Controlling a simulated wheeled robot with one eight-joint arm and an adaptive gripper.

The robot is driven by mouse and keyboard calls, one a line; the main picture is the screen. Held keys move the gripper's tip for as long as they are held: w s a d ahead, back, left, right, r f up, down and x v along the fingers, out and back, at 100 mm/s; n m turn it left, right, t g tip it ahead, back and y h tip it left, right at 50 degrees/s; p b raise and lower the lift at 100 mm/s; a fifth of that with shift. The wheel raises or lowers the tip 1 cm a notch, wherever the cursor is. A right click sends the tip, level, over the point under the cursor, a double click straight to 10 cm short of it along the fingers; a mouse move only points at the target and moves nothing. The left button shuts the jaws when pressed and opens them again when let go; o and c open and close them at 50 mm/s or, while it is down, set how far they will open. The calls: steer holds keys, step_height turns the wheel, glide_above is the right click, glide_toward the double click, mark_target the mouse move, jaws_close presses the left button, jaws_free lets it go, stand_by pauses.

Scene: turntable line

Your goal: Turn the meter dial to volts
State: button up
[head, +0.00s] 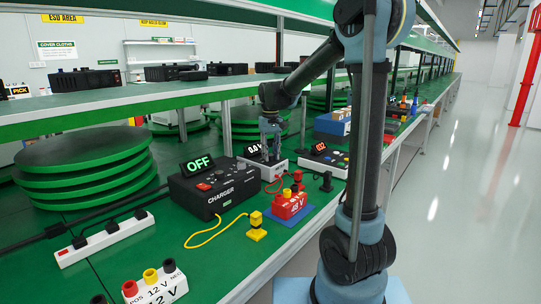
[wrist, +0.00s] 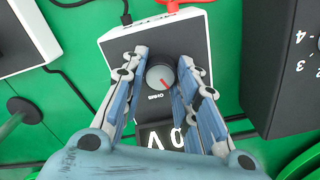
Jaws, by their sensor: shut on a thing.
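The meter is a white and dark box (head: 277,166) on the green bench in the head view, with a lit display (head: 254,150) that shows a V. In the wrist view the meter's dark face (wrist: 184,38) carries a round grey dial (wrist: 158,79) with a red pointer mark. A small label by the dial is hard to read. My gripper (head: 270,150) is at the meter from above. In the wrist view its fingers (wrist: 164,65) stand on both sides of the dial, shut on it. The meter's display is partly hidden by my fingers there.
A black charger (head: 213,188) with a green OFF display stands left of the meter. A red 15 V block (head: 289,206) and a yellow plug (head: 256,228) stand in front. A power strip (head: 104,240) and stacked green discs (head: 85,165) are at left. Red and black leads run near the meter.

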mark_target(271, 155)
steer(key=shift+w, duration=0.15)
steer(key=o, duration=1.1)
step_height(271, 155, up, 12)
steer(key=shift+f, duration=0.1)
